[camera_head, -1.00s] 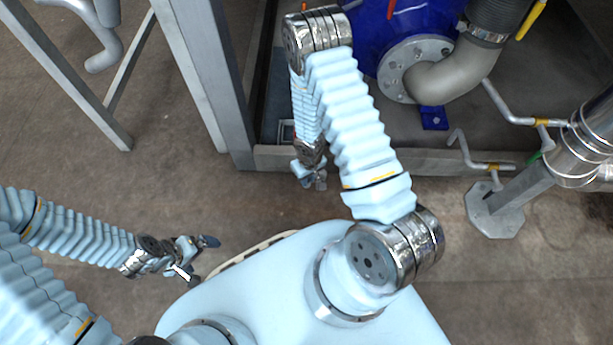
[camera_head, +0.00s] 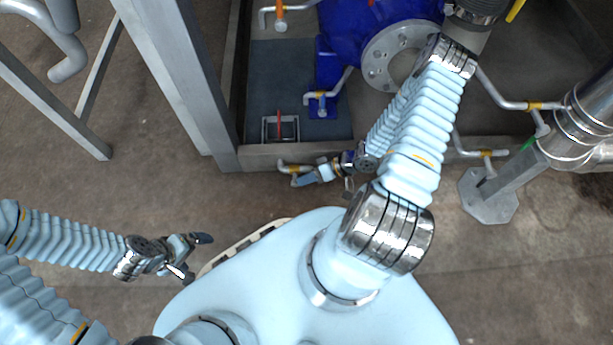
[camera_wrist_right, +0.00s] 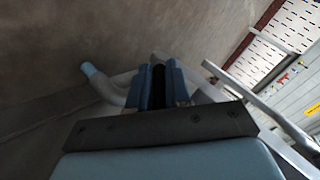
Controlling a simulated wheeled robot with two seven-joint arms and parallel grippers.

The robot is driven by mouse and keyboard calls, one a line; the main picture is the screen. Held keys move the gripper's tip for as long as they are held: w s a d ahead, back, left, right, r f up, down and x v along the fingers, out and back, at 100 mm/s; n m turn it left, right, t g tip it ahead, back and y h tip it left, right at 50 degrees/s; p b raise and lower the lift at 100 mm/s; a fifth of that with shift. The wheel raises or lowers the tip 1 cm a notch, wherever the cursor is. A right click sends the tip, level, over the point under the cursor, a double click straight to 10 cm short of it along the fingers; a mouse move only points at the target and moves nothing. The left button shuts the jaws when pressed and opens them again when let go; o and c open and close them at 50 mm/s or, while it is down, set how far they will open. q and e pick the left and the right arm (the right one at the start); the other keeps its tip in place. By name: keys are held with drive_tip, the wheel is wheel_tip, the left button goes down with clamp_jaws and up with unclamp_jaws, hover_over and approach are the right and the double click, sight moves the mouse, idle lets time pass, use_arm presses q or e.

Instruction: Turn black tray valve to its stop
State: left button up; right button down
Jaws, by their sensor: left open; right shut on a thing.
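The tray valve's bent grey pipe with a yellow band (camera_head: 290,168) sticks out low at the front rim of the dark tray (camera_head: 245,157) in the head view. My right gripper (camera_head: 303,181) is right at this pipe, its fingers pointing left. In the right wrist view, the blue fingers (camera_wrist_right: 159,88) are shut on a narrow black piece (camera_wrist_right: 158,74), apparently the valve handle. A bent pipe with a light blue end (camera_wrist_right: 90,70) shows left of the fingers. The handle's turn angle is hidden. My left gripper (camera_head: 193,258) is open and empty above the floor.
A blue tank (camera_head: 350,30) with a round flange stands in the tray. Grey frame posts (camera_head: 165,75) rise at the left. A shiny metal column (camera_head: 585,120) on a foot plate (camera_head: 488,196) stands at the right. Brown floor between the tray and my base is free.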

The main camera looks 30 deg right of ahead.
drive_tip(key=y+b, duration=0.1)
drive_tip(key=f+t+y+b, duration=0.1)
drive_tip(key=f+y+b, duration=0.1)
drive_tip(key=b, duration=0.1)
drive_tip(key=shift+s+d+f+t, duration=0.1)
drive_tip(key=shift+s+d+t, duration=0.15)
drive_tip(key=shift+d+t, duration=0.15)
drive_tip(key=shift+f+t+y+b, duration=0.2)
drive_tip(key=shift+t+y+b, duration=0.2)
drive_tip(key=shift+y, duration=0.3)
drive_tip(key=shift+f+t+y, duration=0.35)
drive_tip(key=shift+t+y, duration=0.25)
drive_tip(key=shift+y, duration=0.3)
drive_tip(key=c, duration=1.1)
unclamp_jaws()
drive_tip(key=shift+d, duration=0.1)
drive_tip(key=v, duration=1.3)
drive_tip(key=shift+s+d+f, duration=0.3)
